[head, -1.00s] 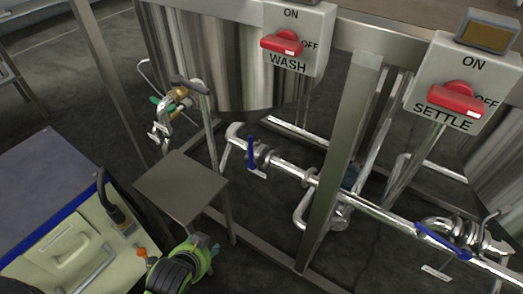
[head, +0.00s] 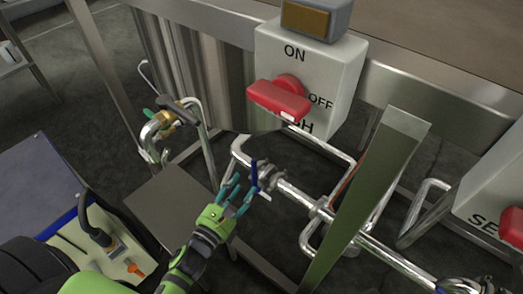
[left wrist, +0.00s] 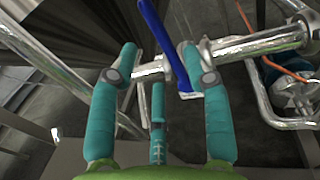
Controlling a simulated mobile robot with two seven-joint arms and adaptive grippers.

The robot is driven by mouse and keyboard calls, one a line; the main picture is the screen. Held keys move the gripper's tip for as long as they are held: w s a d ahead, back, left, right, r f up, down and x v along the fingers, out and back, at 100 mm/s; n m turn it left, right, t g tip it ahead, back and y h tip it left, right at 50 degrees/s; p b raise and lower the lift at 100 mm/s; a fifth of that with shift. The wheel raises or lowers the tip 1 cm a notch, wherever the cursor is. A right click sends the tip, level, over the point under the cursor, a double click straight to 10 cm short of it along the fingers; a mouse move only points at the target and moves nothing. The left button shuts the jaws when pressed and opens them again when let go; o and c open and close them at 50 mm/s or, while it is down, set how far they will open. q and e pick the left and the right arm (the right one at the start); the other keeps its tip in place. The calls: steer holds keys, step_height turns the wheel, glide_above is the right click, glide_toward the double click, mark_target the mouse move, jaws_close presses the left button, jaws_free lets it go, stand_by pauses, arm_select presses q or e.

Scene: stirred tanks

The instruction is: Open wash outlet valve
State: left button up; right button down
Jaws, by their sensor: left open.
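The wash outlet valve's blue handle (head: 254,174) stands roughly upright on the shiny pipe (head: 295,193) below the wash tank (head: 190,70). My left gripper (head: 237,190) reaches up to it from below, fingers spread. In the left wrist view the blue handle (left wrist: 166,42) slants across the gap between the open teal fingers of my left gripper (left wrist: 158,60), nearer the right finger. I cannot tell whether they touch. The gripper holds nothing. My right gripper is in neither view now.
The wash switch box (head: 310,75) with its red knob (head: 279,98) hangs above the valve. A steel post (head: 370,190) stands to the right. A small steel table (head: 170,205) is left of my arm. The settle box (head: 490,185) is at the right edge.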

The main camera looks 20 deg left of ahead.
mark_target(254, 175)
arm_select(q)
steer(key=w, duration=0.4)
steer(key=w+d, duration=0.1)
steer(key=w, duration=0.2)
steer(key=shift+r+b, duration=0.15)
steer(key=shift+b, duration=0.2)
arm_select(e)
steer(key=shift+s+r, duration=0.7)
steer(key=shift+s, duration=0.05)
arm_select(q)
jaws_close()
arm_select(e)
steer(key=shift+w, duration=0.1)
